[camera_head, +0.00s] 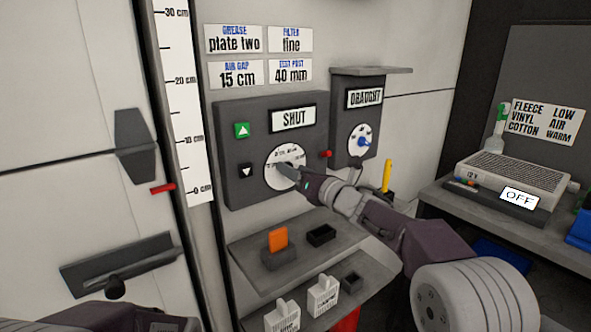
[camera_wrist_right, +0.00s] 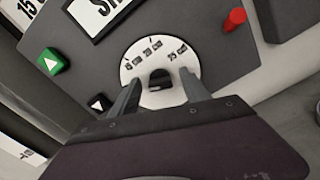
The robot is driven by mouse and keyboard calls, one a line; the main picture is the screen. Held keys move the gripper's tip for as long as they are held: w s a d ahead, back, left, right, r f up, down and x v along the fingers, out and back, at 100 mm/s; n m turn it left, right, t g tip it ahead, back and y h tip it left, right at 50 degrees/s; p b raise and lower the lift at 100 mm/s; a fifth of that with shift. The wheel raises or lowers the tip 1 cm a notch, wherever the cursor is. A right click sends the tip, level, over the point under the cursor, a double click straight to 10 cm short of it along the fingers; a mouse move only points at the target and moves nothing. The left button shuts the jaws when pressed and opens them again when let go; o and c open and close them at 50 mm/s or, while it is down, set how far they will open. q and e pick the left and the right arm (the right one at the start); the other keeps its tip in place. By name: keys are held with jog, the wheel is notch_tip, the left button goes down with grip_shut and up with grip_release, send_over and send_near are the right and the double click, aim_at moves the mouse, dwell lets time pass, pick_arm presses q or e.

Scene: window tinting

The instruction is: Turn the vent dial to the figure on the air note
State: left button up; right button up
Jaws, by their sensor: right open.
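The air gap note (camera_head: 237,74) on the wall reads 15 cm. Below the notes, a dark control box (camera_head: 240,178) carries a SHUT display (camera_head: 293,118) and a white dial (camera_head: 276,158) with printed figures. My right gripper (camera_head: 284,171) is at this dial. The dial also shows in the right wrist view (camera_wrist_right: 135,58), with a dark knob (camera_wrist_right: 159,78) at its middle. My two fingers are open on either side of the knob; I cannot tell whether they touch it. The dial's figures are too small to read surely. My left gripper is not in view.
A DRAUGHT box (camera_head: 345,130) with a blue-knobbed dial (camera_head: 362,142) is to the right. A red knob (camera_wrist_right: 235,18) sticks out beside the control box. Below are shelves holding an orange piece (camera_head: 278,238). A bench (camera_head: 450,205) with an OFF unit (camera_head: 519,199) stands right.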

grip_shut()
jog(key=shift+m, duration=0.4)
jog(key=shift+d+m+p, duration=0.1)
jog(key=shift+m+p, duration=0.8)
jog(key=shift+m, duration=3.1)
jog(key=shift+f, duration=0.1)
jog(key=shift+w, duration=0.1)
grip_release()
